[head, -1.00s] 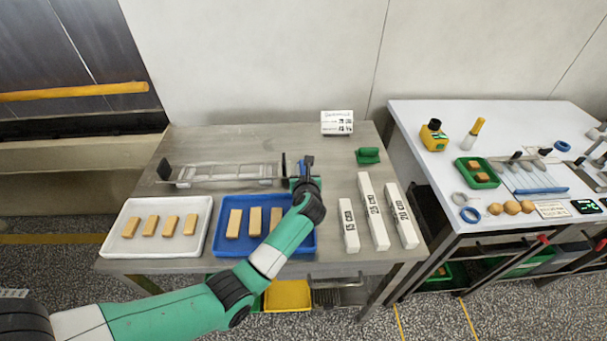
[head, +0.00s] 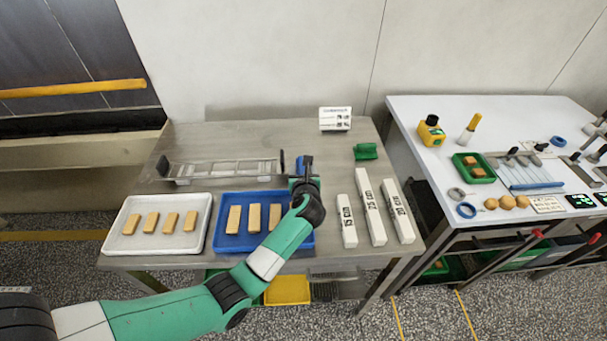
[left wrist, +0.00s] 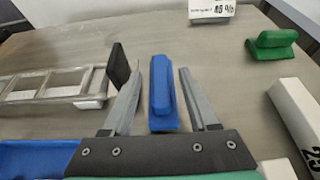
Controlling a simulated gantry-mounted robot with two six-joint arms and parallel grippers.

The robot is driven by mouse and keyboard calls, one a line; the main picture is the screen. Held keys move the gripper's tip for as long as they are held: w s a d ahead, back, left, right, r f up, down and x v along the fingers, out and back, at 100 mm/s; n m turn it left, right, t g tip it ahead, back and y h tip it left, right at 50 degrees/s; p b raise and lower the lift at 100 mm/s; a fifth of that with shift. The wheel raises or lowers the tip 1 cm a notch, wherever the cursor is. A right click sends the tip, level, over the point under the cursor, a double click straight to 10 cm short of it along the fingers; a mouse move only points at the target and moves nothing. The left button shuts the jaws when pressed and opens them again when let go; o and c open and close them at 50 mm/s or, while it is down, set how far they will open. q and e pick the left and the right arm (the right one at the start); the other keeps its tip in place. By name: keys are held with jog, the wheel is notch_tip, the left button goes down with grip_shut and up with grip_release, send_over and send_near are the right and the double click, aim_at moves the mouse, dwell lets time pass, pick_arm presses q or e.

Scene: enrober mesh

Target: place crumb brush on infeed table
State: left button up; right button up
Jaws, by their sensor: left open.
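A blue brush-like block (left wrist: 162,98) with a raised grip lies on the steel table (head: 225,143). In the left wrist view it is between the two fingers of my left gripper (left wrist: 171,68), with a gap on each side. The gripper is open and not closed on it. In the head view my left gripper (head: 305,162) is over the back middle of the table and hides most of the blue block. A similar green block (head: 366,151) stands to the right and also shows in the left wrist view (left wrist: 271,44). Which one is the crumb brush is not marked. My right gripper is out of view.
A metal ladder-like frame (head: 222,169) with dark end plates lies just left of the gripper. A white tray (head: 124,217) and a blue tray (head: 222,216) hold bars. Several white labelled blocks (head: 370,207) and a sign (head: 335,118) are nearby. A white table (head: 420,103) is at right.

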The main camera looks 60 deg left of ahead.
pick_arm(q)
jog(key=p+v, duration=0.2)
jog(key=v, duration=0.7)
jog(key=shift+r+p, duration=0.15)
jog(key=shift+p, duration=0.2)
jog(key=shift+s+d, duration=0.2)
jog(key=shift+d, duration=0.1)
jog(key=shift+r, duration=0.1)
